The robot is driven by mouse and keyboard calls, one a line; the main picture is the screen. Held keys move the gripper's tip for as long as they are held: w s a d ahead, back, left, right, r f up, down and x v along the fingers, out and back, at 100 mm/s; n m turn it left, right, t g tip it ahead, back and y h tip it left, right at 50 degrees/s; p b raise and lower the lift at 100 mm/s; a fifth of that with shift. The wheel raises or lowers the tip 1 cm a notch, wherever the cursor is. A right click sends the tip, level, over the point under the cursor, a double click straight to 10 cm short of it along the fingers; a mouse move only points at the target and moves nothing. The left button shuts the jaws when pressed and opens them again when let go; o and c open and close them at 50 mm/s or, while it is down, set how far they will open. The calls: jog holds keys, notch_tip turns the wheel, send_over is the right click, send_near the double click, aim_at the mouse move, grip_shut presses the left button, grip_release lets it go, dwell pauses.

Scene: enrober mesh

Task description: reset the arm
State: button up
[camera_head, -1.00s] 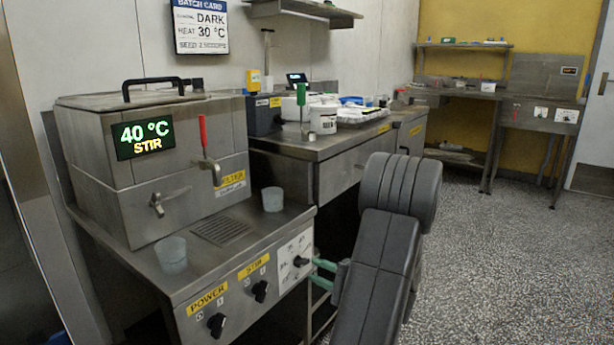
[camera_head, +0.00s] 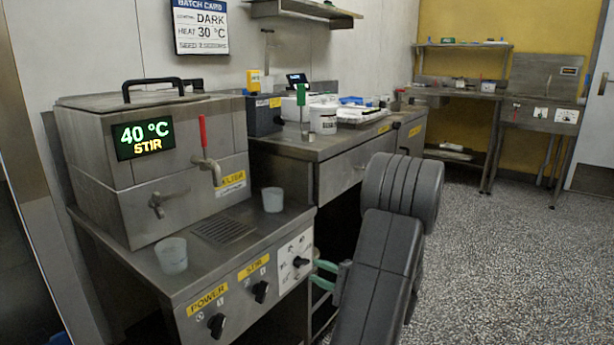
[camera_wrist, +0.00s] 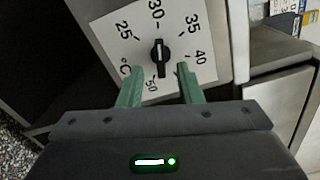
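My gripper (camera_wrist: 158,86) is open and empty in the wrist view, its two green fingers apart. They point at a white temperature dial plate (camera_wrist: 192,68) with a black knob (camera_wrist: 159,57). The knob stands just beyond the fingertips, between their lines, and the fingers do not close on it. In the head view my gripper (camera_head: 318,273) shows as green fingers at the right end of the machine's front panel, close to the knob (camera_head: 300,261). My dark arm hides the floor and cabinet front behind it.
A steel tank (camera_head: 150,180) reads 40 °C STIR. Two cups, one front left (camera_head: 172,255) and one near the back (camera_head: 272,199), stand on the machine's top. A counter (camera_head: 345,145) with tubs and tools lies behind. Floor (camera_head: 520,250) to the right is clear.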

aim_at(304, 264)
jog(key=b+x, duration=0.1)
jog(key=x, duration=0.4)
jog(key=shift+a, duration=0.1)
jog(key=shift+d+r+m, duration=0.1)
jog(key=shift+d+m, duration=0.1)
jog(key=shift+m, duration=0.6)
jog(key=m+p, duration=0.2)
jog(key=m, duration=0.2)
jog(key=shift+r, duration=0.2)
jog(key=shift+f+m+p, duration=0.1)
jog(key=shift+m+p, duration=0.35)
jog(key=shift+m, duration=0.55)
